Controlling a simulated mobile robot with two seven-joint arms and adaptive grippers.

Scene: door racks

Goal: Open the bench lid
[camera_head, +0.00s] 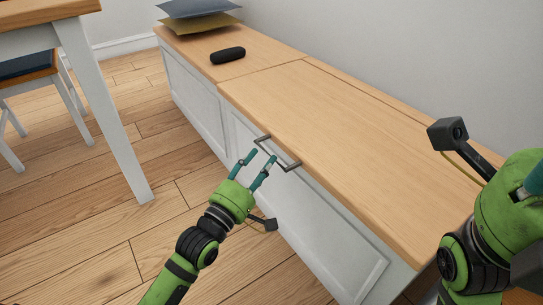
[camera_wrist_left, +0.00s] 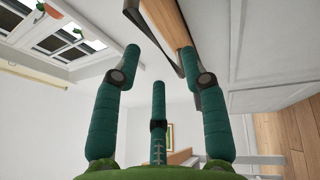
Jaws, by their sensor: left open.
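The bench has a light wooden lid (camera_head: 345,130) that lies flat and closed on a white panelled body (camera_head: 300,225). A grey metal bar handle (camera_head: 289,165) sticks out from the lid's front edge. My left gripper (camera_head: 259,159) is open, with its teal fingers pointing up at the handle from the front. One fingertip is close to the bar; I cannot tell whether it touches. The wrist view shows the spread fingers and the wooden edge (camera_wrist_left: 166,22) beyond them. My right gripper's green body (camera_head: 507,205) is at the right edge; its fingers are hidden.
A black oblong object (camera_head: 228,55) lies on the bench's far section. Dark and yellow flat items (camera_head: 200,15) are stacked at its far end. A table (camera_head: 40,12) and chair (camera_head: 27,70) stand at the left. Wooden floor (camera_head: 110,210) is clear before the bench; a wall runs behind.

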